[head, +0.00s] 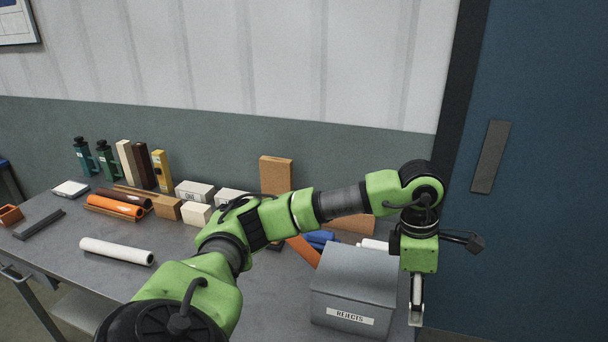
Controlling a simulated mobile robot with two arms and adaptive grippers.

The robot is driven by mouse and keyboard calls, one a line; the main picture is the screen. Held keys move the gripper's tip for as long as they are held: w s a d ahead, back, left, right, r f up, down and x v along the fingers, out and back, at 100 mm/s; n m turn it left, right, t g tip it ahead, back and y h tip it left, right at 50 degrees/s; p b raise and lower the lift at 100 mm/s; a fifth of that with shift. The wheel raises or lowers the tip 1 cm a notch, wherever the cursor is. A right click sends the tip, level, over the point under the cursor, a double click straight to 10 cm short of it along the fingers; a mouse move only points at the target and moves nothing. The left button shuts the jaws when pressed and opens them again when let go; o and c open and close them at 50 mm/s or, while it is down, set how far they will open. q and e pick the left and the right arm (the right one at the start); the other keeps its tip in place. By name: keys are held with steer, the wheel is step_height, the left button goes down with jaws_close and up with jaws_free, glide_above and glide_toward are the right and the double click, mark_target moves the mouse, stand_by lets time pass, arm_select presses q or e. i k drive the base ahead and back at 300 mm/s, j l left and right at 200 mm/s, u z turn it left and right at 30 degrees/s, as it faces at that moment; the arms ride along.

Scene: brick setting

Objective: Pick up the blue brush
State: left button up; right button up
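No brush can be made out for certain. A blue object (320,237) lies on the table behind the grey box, partly hidden by my arm; I cannot tell whether it is a brush. My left gripper (416,312) points down at the right, beside the right side of the grey box and apart from the blue object. It is seen edge-on, so its opening does not show. My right gripper is not in view.
The grey box labelled REJECTS (350,292) stands at the table's right end. A white tube (116,251), orange tube (115,206), dark bar (38,224) and several blocks and bottles occupy the left. The table's (95,285) front left is clear.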

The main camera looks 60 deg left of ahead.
mark_target(317, 239)
steer(key=i+j, duration=0.1)
steer(key=j, duration=1.8)
steer(key=i, duration=0.05)
